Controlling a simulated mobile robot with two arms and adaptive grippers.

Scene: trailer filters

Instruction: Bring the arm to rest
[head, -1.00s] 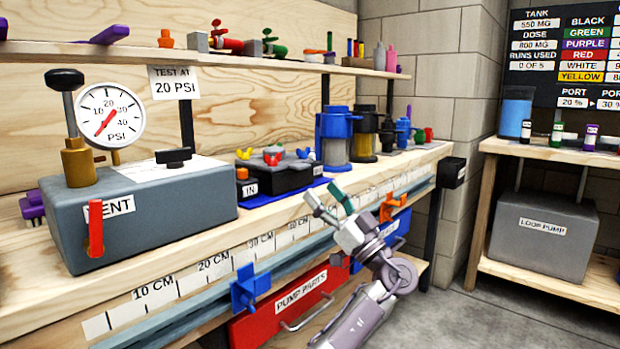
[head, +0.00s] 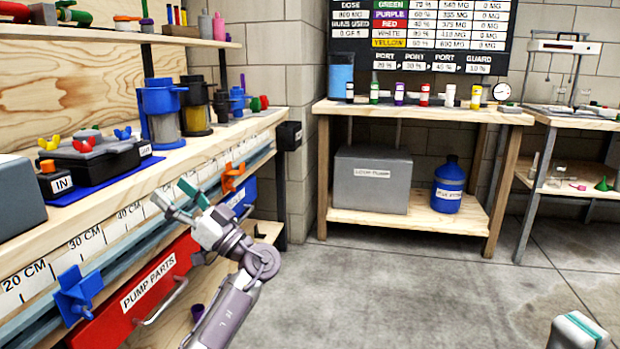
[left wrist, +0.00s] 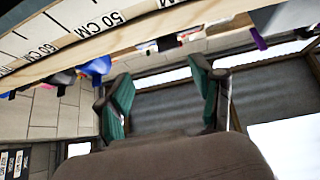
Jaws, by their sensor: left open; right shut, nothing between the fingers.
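My left gripper (head: 187,202) is in front of the workbench's ruler edge in the head view, pointing up and left. Its green-padded fingers are apart and empty. The left wrist view shows the same open fingers (left wrist: 162,100) with nothing between them, the bench edge above them. My right gripper (head: 578,330) shows only in part at the bottom right corner of the head view, over the floor, with a green pad visible.
The workbench edge (head: 130,218), a blue clamp (head: 78,295) and an orange clamp (head: 233,177) are close to my left arm. A red drawer (head: 150,290) is below. A second table (head: 420,112) stands at the back. The concrete floor (head: 400,285) is clear.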

